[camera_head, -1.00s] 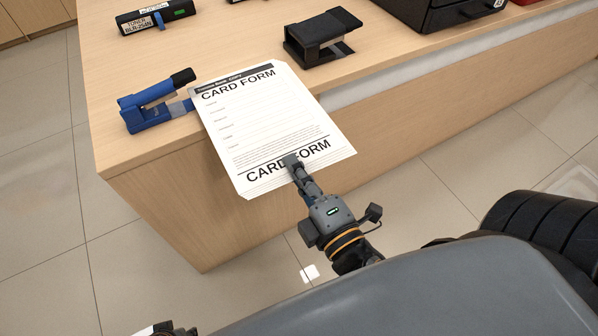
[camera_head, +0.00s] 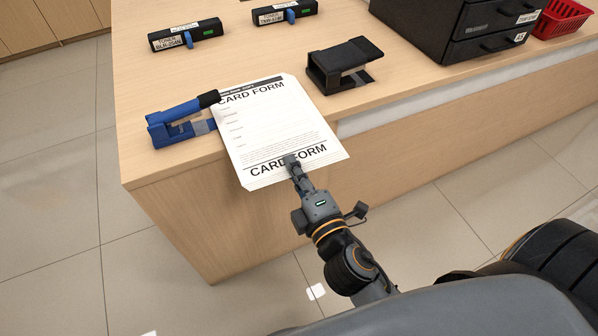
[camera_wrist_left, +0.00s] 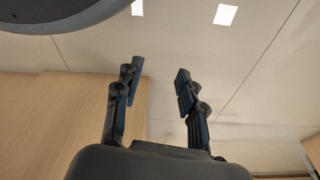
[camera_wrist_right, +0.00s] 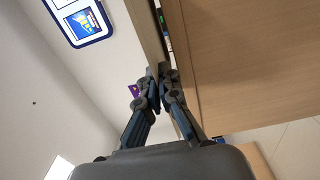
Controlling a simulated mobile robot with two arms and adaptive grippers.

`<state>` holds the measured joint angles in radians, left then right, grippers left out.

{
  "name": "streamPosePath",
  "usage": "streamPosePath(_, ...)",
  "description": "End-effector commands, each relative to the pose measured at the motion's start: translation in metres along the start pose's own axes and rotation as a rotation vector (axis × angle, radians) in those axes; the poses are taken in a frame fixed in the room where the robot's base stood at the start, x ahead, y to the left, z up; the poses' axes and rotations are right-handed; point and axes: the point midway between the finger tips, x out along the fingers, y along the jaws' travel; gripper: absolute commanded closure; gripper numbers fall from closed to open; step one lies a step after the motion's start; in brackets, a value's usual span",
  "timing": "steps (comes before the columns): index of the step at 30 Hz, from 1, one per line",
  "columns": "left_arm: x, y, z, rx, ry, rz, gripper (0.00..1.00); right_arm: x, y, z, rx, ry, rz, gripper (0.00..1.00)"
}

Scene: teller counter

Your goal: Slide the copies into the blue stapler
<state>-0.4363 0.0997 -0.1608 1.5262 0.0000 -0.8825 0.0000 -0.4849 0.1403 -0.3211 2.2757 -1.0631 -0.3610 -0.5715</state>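The copies (camera_head: 270,125) are a white stack headed "CARD FORM", lying over the counter's front edge with the near end sticking out. My right gripper (camera_head: 292,162) is shut on the near edge of the copies; its fingers are close together in the right wrist view (camera_wrist_right: 160,82). The blue stapler (camera_head: 178,128) stands at the counter's left front corner, its black-tipped arm raised. The tip overlaps the copies' upper left corner in the head view; how deep the corner sits in the jaw I cannot tell. My left gripper (camera_wrist_left: 157,88) is open and empty, seen only in the left wrist view.
A black desk device (camera_head: 340,66) stands right of the copies. Two toner boxes (camera_head: 186,35) (camera_head: 285,12), a black drawer unit (camera_head: 470,25) and a red basket (camera_head: 562,18) are further back.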

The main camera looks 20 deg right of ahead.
Motion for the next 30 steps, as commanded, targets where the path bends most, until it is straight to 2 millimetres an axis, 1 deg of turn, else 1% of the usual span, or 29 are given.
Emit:
streamPosePath(1,0.002,0.000,0.003,0.000,-0.004,0.001,0.60,0.006,0.001,0.000,-0.001,0.001,0.001,1.00)
streamPosePath(15,0.024,0.002,0.029,0.005,-0.022,0.003,0.60,0.053,-0.003,0.000,-0.001,0.001,0.001,1.00)
streamPosePath(23,0.030,0.002,0.037,0.006,-0.027,0.003,0.60,0.079,-0.005,0.000,-0.001,0.002,0.001,1.00)
streamPosePath(24,0.032,0.002,0.038,0.006,-0.028,0.003,0.60,0.080,-0.007,-0.003,0.001,0.002,-0.001,1.00)
streamPosePath(30,0.025,0.002,0.025,0.005,-0.016,0.003,0.60,0.079,-0.009,-0.024,0.004,0.001,-0.001,1.00)
